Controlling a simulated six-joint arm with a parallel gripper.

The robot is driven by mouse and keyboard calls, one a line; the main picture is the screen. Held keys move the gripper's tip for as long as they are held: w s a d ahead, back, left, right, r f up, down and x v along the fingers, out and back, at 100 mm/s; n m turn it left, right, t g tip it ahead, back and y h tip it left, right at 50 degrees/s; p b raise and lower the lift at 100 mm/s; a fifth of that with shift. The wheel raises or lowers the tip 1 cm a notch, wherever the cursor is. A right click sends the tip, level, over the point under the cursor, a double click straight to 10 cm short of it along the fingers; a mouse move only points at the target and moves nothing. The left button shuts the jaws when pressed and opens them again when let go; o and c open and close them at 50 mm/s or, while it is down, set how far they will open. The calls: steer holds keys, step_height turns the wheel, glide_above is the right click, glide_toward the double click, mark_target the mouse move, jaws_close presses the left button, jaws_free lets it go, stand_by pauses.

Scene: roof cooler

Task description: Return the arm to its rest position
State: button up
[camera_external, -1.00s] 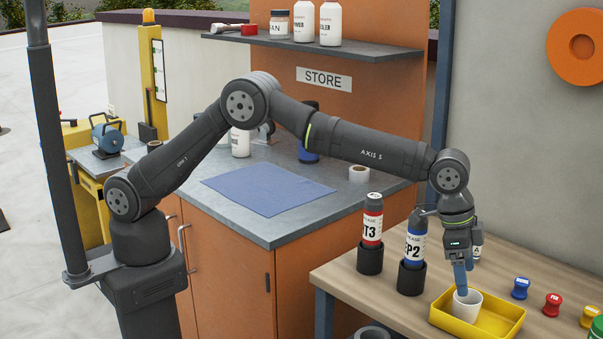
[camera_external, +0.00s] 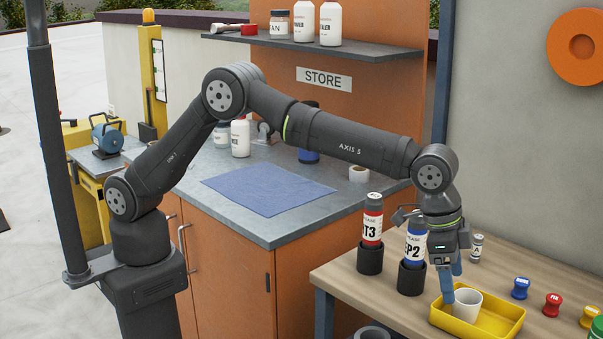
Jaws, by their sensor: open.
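My gripper (camera_external: 451,283) points down at the left part of a yellow tray (camera_external: 493,331) on the wooden bench. Its blue fingers are beside the left side of a white cup (camera_external: 467,307) that stands in the tray. The fingers are open, and the cup is not held between them. Whether a finger touches the cup cannot be told. My arm reaches across from its base at the left, over the grey counter.
Two grease cartridges, a red one (camera_external: 372,222) and a blue one (camera_external: 414,248), stand in black holders close left of my gripper. Blue (camera_external: 520,288), red (camera_external: 552,305) and yellow spools stand right of the tray. A shelf (camera_external: 310,46) with bottles hangs behind the arm.

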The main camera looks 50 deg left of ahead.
steer(key=s+r, duration=0.3)
steer(key=r, duration=1)
steer(key=w+a+n, duration=0.1)
steer(key=w+a, duration=1.6)
steer(key=w, duration=0.1)
steer(key=shift+a+r+n, duration=0.15)
steer(key=shift+a+n, duration=0.1)
steer(key=shift+n, duration=0.15)
steer(key=shift+o, duration=0.4)
